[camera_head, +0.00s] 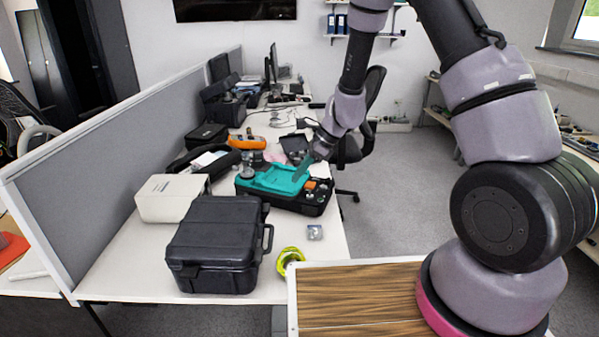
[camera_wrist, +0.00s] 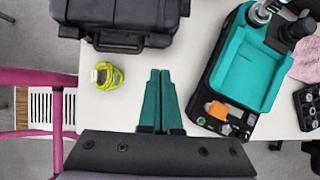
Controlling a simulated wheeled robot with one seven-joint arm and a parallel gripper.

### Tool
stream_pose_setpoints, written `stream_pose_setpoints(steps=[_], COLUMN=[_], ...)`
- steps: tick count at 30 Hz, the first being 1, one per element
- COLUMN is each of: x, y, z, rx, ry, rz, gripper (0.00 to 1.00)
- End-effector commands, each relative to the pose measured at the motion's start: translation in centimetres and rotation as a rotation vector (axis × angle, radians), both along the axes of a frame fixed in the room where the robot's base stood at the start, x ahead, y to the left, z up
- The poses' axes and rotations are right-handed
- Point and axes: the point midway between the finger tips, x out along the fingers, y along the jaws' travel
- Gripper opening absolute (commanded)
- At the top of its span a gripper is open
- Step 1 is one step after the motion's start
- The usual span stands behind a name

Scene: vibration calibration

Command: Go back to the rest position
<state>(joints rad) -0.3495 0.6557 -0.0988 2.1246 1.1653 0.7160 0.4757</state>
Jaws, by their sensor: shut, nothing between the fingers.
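My arm reaches over the white table from the right in the head view. My gripper (camera_wrist: 160,75) is at the bottom middle of the wrist view, its two green fingers together with nothing between them. It also shows in the head view (camera_head: 301,174), partly against a tray of similar colour. In the wrist view the fingers lie over bare table, between the yellow-green roll and the open case. The black open case with a teal tray (camera_wrist: 250,73) is to their right; it also shows in the head view (camera_head: 270,178).
A closed black hard case (camera_head: 218,245) and a white box (camera_head: 172,198) stand on the table. A yellow-green roll (camera_head: 290,260) lies near its front edge, with a small grey item (camera_head: 314,232) nearby. A grey partition (camera_head: 130,130) runs along the left. An office chair (camera_head: 355,145) stands behind.

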Motion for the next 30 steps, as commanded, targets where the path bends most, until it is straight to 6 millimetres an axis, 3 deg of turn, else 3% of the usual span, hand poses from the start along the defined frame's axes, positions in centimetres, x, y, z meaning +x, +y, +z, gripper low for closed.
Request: stream_pose_setpoints(steps=[4, 14, 17, 20, 23, 30], x=[0.0, 0.0, 0.1, 0.0, -0.5, -4.2], y=[-0.2, -0.3, -0.5, -1.1, -2.5, -6.9], z=[0.9, 1.0, 2.2, 5.3, 10.0, 20.8], rx=[0.000, 0.000, 0.004, 0.009, 0.007, -0.064], ry=[0.000, -0.001, -0.022, -0.081, -0.182, -0.446], rz=[0.000, 0.001, 0.018, 0.072, 0.160, 0.410], gripper=[0.00, 0.00, 0.00, 0.00, 0.00, 0.00])
